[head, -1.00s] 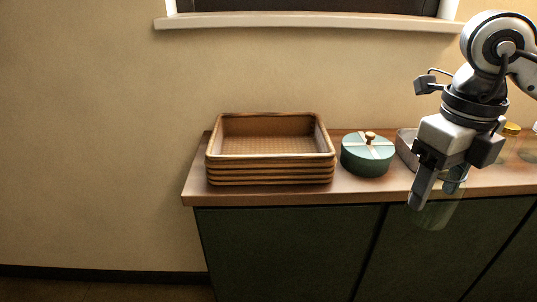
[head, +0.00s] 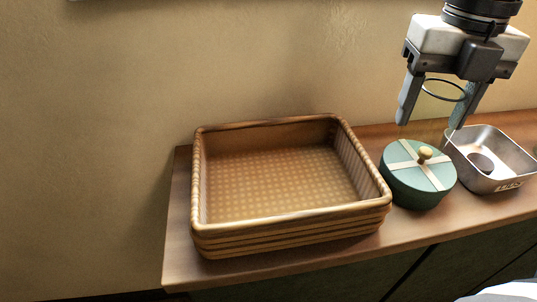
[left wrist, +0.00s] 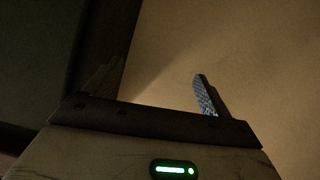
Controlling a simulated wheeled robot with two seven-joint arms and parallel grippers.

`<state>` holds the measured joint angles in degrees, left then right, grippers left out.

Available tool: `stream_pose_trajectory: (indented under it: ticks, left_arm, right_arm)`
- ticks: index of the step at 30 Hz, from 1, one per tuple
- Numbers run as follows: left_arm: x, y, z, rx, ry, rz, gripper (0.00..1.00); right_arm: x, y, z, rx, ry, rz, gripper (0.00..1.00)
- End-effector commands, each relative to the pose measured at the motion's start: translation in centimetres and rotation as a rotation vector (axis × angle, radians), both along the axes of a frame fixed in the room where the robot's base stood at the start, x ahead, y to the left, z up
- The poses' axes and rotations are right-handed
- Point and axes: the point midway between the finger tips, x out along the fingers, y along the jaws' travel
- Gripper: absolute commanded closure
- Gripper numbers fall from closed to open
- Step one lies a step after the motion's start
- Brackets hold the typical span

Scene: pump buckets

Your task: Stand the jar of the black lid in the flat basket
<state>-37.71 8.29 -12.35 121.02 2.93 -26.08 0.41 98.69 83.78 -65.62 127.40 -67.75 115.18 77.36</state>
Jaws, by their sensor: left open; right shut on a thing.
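The flat basket (head: 290,181) is a wide, low brown woven basket on the counter, empty inside. My right gripper (head: 431,113) is shut on a clear glass jar (head: 444,98), above and behind the green pot, to the right of the basket. The jar's dark round rim shows between the fingers; its clear body is hard to make out, and no lid is on it. A dark disc (head: 482,162), perhaps the black lid, lies in the metal tray. My left gripper (left wrist: 155,92) is open and empty in the left wrist view, facing a bare wall.
A green round pot (head: 418,174) with cream bands and a gold knob stands close to the basket's right side. A metal tray (head: 510,178) stands right of it. The wooden counter (head: 180,240) has a narrow free strip in front of the basket.

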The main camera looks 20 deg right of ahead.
Motion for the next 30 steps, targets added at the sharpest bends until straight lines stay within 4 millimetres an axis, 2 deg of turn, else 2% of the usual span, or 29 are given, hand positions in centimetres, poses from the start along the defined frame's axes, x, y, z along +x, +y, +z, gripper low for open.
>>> stream_pose_trajectory:
  ticks: [7, 13, 16, 21, 27, 30]
  left_arm:
    - [-0.8, -0.4, -2.6, -0.037, 0.013, 0.006, 0.17]
    - [-0.8, -0.7, -2.6, -0.07, 0.003, 0.011, 0.17]
    - [-0.7, -0.8, -3.0, -0.082, -0.006, 0.013, 0.17]
    - [-0.6, -0.8, -2.4, -0.082, -0.014, 0.014, 0.17]
    - [-0.6, -0.8, -2.3, -0.081, -0.017, 0.014, 0.17]
    - [-0.6, -0.8, -2.4, -0.081, -0.017, 0.014, 0.17]
  right_arm:
    - [3.1, 3.4, -2.7, 0.001, 0.001, 0.01, 0.7]
    - [6.4, 7.1, -4.7, 0.002, 0.004, 0.009, 0.7]
    - [7.3, 8.1, -7.0, 0.002, 0.006, 0.006, 0.7]
    - [8.6, 9.3, -8.5, 0.0, 0.001, 0.001, 0.7]
    - [9.1, 9.9, -9.4, 0.0, 0.0, 0.001, 0.7]
    - [9.4, 10.2, -10.7, -0.001, 0.002, 0.0, 0.7]
